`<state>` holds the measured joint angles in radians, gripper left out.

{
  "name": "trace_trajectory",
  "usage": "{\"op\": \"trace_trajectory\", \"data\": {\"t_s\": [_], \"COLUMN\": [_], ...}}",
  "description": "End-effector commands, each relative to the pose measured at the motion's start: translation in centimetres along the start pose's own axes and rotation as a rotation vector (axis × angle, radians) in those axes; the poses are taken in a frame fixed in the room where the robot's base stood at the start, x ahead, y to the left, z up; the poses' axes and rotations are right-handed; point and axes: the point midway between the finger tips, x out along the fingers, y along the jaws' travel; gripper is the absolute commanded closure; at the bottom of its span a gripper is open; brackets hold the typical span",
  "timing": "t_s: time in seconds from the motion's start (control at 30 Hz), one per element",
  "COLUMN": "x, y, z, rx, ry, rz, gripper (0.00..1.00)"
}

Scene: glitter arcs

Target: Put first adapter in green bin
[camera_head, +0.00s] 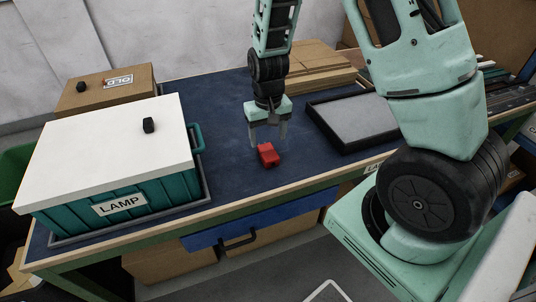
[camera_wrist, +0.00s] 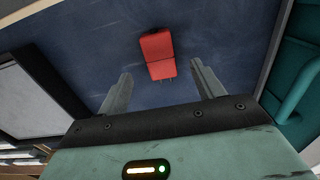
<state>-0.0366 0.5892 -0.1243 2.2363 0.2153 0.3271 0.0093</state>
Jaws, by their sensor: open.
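A red adapter (camera_head: 268,155) lies on the blue tabletop near its front edge. In the wrist view the red adapter (camera_wrist: 157,54) shows small prongs at its lower end. My gripper (camera_head: 267,139) is open and points down just above and behind it. In the wrist view the adapter lies ahead of and between the two fingers, with nothing held. Contact cannot be told. A green bin (camera_head: 12,168) shows only in part at the left edge of the head view, beyond the table's left end; its inside is mostly hidden.
A teal crate (camera_head: 75,212) labelled LAMP, with a white lid, fills the table's left part. Small black objects lie on the lid (camera_head: 148,125) and the cardboard box (camera_head: 82,86) behind. A grey tray (camera_head: 352,122) sits right of the gripper, near stacked boards (camera_head: 320,57).

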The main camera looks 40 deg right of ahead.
Motion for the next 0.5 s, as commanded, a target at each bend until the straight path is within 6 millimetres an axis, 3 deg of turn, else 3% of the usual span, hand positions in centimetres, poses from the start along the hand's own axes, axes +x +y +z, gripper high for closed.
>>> {"op": "trace_trajectory", "data": {"t_s": [0.5], "x": [5.2], "y": [0.1], "z": [-0.2], "rx": [-0.001], "ry": [-0.001], "rz": [-0.001], "gripper": [0.33]}}
